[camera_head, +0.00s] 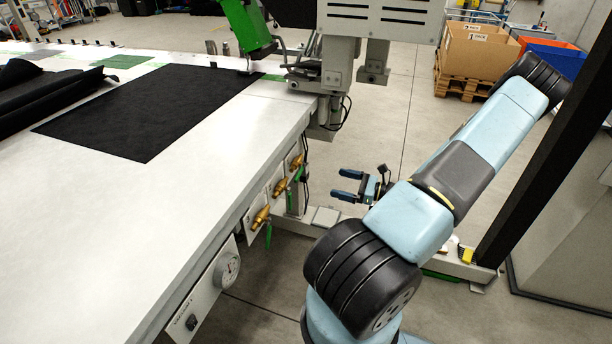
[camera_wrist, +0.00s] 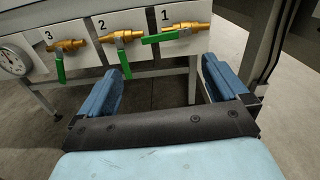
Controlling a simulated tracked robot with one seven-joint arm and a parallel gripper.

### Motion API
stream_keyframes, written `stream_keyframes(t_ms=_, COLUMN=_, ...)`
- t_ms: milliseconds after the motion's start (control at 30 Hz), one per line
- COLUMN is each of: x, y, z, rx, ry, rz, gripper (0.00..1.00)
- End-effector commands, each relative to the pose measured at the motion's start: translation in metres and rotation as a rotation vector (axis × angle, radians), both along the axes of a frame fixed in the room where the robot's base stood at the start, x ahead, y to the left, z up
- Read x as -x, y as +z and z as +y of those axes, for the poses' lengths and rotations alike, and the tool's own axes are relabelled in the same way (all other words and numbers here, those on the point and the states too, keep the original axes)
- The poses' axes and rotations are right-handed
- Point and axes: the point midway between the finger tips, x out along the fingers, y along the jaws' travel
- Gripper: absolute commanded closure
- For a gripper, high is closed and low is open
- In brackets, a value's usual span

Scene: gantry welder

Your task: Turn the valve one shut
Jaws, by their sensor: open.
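Valve one is a brass valve (camera_wrist: 192,27) on the white panel under the number 1, at the upper middle of the wrist view. Its green handle (camera_wrist: 160,37) lies nearly level, along the pipe, pointing left. In the head view valve one (camera_head: 297,161) is the farthest of the three on the table's side. My gripper (camera_wrist: 161,68) has two blue fingers set wide apart with nothing between them. In the wrist view the handle is beyond the fingertips, above the gap. In the head view my gripper (camera_head: 345,185) is to the right of the valves, apart from them, fingers towards the panel.
Valve two (camera_wrist: 118,33) and valve three (camera_wrist: 68,44) have green handles hanging down. A round gauge (camera_wrist: 13,62) is at far left. A table leg (camera_wrist: 192,80) stands below valve one. A dark post (camera_head: 545,150) rises right of my arm.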

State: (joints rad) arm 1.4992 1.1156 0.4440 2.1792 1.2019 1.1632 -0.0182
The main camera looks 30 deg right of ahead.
Motion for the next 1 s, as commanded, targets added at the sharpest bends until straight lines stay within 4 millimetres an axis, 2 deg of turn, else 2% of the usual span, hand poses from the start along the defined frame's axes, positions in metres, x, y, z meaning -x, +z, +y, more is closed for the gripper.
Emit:
stream_keyframes(t_ms=700, x=-0.089, y=0.0, z=0.07, rx=0.0, ry=0.004, rz=0.0, gripper=0.0)
stream_keyframes(t_ms=1000, x=-0.104, y=0.0, z=0.081, rx=0.001, ry=0.001, rz=0.0, gripper=0.0)
